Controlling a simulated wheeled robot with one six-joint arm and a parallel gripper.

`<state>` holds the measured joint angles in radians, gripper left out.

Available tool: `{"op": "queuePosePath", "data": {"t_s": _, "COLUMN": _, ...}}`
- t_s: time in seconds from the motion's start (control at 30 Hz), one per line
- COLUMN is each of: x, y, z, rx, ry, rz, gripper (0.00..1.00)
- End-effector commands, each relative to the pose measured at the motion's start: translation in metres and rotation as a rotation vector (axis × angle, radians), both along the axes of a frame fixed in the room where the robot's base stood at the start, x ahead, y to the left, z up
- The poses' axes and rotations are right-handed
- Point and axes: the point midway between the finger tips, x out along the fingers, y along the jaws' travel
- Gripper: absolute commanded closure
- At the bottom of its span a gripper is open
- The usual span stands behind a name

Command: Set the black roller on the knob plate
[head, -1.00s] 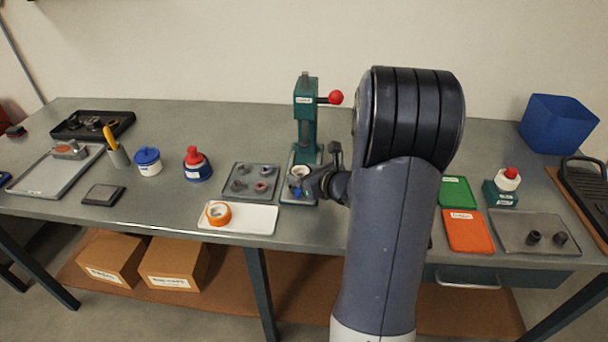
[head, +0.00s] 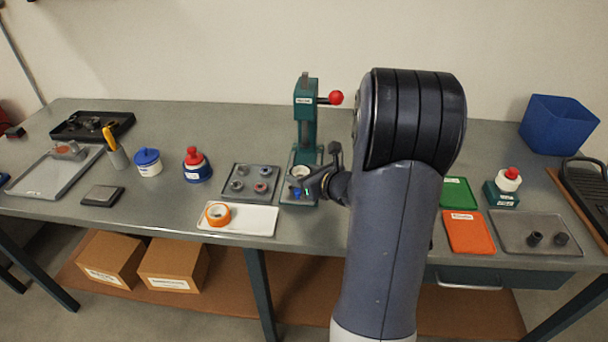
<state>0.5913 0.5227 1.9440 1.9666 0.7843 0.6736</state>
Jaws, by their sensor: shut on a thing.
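My gripper (head: 304,186) is at the foot of the green press, left of my arm. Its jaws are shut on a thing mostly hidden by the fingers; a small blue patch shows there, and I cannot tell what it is. Two short black rollers (head: 534,239) (head: 561,239) stand on the grey tray (head: 510,222) at the right, far from my gripper. A dark grey plate (head: 250,167) with several small round pieces lies just left of my gripper. No label names the knob plate legibly, so I cannot tell for sure which plate it is.
The green press (head: 306,122) with a red lever ball (head: 336,97) stands close behind my gripper. A white tray (head: 258,220) holds an orange tape roll (head: 218,214). Orange (head: 468,232) and green (head: 457,192) plates lie right of my arm. Bare bench lies behind the dark plate.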

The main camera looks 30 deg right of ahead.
Motion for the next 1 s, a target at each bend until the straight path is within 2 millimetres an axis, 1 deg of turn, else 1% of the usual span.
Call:
{"op": "queuePosePath", "data": {"t_s": 0.37, "x": 0.000, "y": 0.000, "z": -0.007, "rx": 0.000, "ry": 0.000, "rz": 0.000, "gripper": 0.70}}
{"op": "queuePosePath", "data": {"t_s": 0.57, "x": 0.000, "y": 0.000, "z": -0.004, "rx": 0.000, "ry": 0.000, "rz": 0.000, "gripper": 0.70}}
{"op": "queuePosePath", "data": {"t_s": 1.0, "x": 0.000, "y": 0.000, "z": 0.009, "rx": 0.000, "ry": 0.000, "rz": 0.001, "gripper": 0.70}}
